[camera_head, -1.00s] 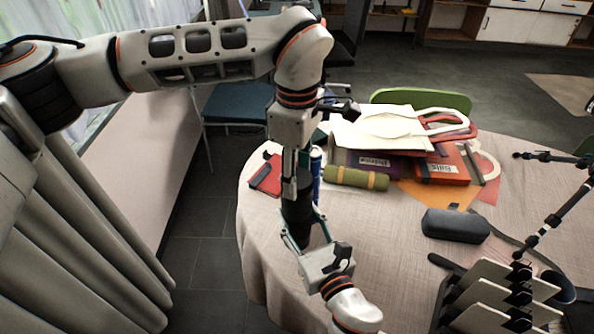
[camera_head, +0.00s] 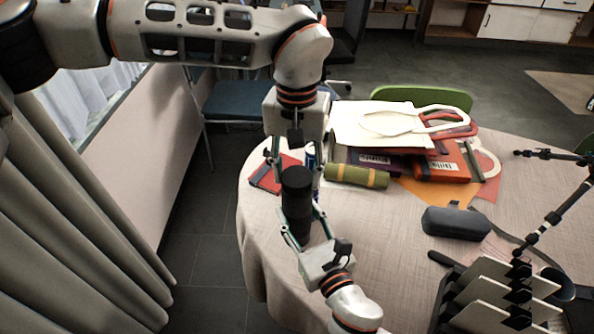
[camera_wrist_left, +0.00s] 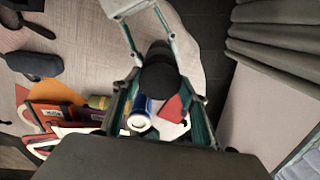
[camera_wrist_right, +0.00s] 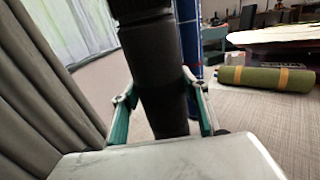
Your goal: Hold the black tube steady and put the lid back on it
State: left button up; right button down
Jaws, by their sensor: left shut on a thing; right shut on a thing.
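The black tube (camera_head: 298,222) stands upright near the table's left edge. My right gripper (camera_head: 301,228) is shut around its lower part from the front. The tube fills the middle of the right wrist view (camera_wrist_right: 158,75) between the fingers. The black lid (camera_head: 297,180) is at the tube's top, in line with it in the head view. My left gripper (camera_head: 296,172) is shut on the lid from above and behind. In the left wrist view the lid (camera_wrist_left: 165,82) sits between its fingers. I cannot tell whether the lid is fully seated.
A rolled green mat (camera_head: 356,176), a stack of folders and bags (camera_head: 400,130) and a dark case (camera_head: 455,223) are to the right. The table's edge (camera_head: 243,215) is close on the left.

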pick_arm(q)
jog(key=m, duration=0.3)
jog(key=o, duration=0.9)
